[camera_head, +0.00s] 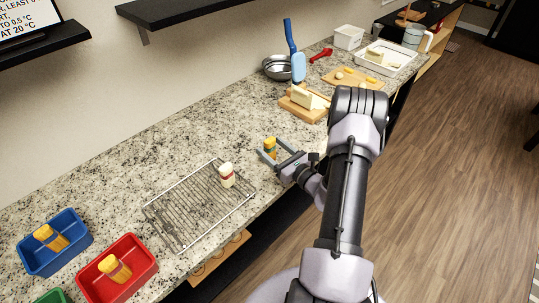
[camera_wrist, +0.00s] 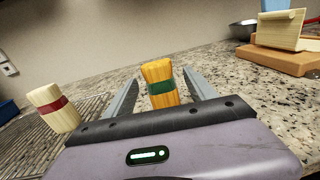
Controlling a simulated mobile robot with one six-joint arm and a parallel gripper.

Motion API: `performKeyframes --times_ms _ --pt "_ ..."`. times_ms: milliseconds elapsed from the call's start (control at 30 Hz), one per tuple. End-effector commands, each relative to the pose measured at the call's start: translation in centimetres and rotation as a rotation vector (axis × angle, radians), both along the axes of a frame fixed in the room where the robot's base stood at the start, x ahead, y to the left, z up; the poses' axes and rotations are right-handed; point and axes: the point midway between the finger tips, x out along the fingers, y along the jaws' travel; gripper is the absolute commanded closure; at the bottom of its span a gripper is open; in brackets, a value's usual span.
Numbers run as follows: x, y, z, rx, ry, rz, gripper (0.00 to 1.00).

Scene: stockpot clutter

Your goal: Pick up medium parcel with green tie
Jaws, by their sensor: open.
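The parcel with the green tie (camera_head: 269,145) is a yellow-orange bundle standing upright on the granite counter. In the wrist view the green-tied parcel (camera_wrist: 160,85) stands between the two fingers, with the band around its middle. My gripper (camera_head: 270,150) is open, with one finger on each side of the parcel. In the wrist view a gap shows on both sides of it, wider on the left, between it and my gripper's fingers (camera_wrist: 160,92). The parcel's lower end is hidden behind the gripper body.
A pale parcel with a red tie (camera_head: 227,175) stands on a wire rack (camera_head: 185,222) to the left. Blue (camera_head: 73,225) and red (camera_head: 142,248) bins hold yellow parcels. A wooden board (camera_head: 287,105) with a pale block, and a metal bowl (camera_head: 272,66), stand farther back.

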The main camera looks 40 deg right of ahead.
Motion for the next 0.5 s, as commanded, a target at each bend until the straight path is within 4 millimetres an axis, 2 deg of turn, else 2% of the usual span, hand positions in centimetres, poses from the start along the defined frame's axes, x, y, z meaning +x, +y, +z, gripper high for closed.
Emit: performKeyframes --times_ms 100,300,367,500 --pt "1.41 -0.05 0.01 -0.001 -0.001 0.001 0.35" --pt "1.53 -0.11 0.12 0.0 -0.001 -0.001 0.35" --pt "1.52 -0.11 0.11 0.0 -0.001 -0.001 0.45" --pt "1.51 -0.1 0.11 0.0 -0.001 -0.001 0.72"
